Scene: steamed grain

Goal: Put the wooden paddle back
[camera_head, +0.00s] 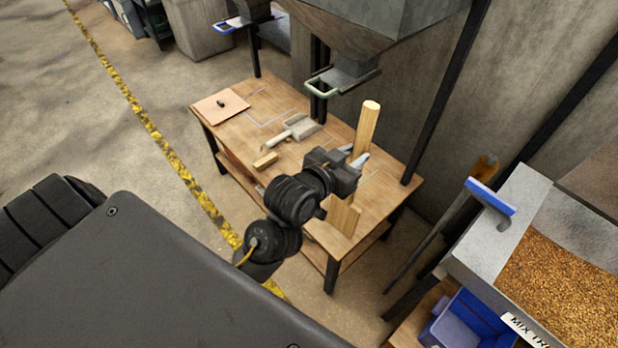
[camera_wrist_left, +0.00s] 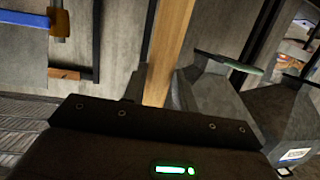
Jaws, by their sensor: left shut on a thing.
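The wooden paddle (camera_head: 366,126) stands nearly upright over the right part of the wooden workbench (camera_head: 233,132). Its shaft rises above my left gripper (camera_head: 353,160), and its wider lower end (camera_head: 344,217) shows below. My left gripper is shut on the paddle around mid-length, and the wrist hides part of it. I cannot tell whether the lower end touches the bench. In the left wrist view the paddle's shaft (camera_wrist_left: 168,50) runs up from behind the gripper body. My right gripper is not in view.
A metal scoop (camera_head: 298,128), a small wooden block (camera_head: 265,160) and a tan board (camera_head: 220,106) lie on the bench. A grey hopper (camera_head: 372,30) with a green-handled gate overhangs it. A grain trough (camera_head: 560,285) and blue bin (camera_head: 468,325) stand at right.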

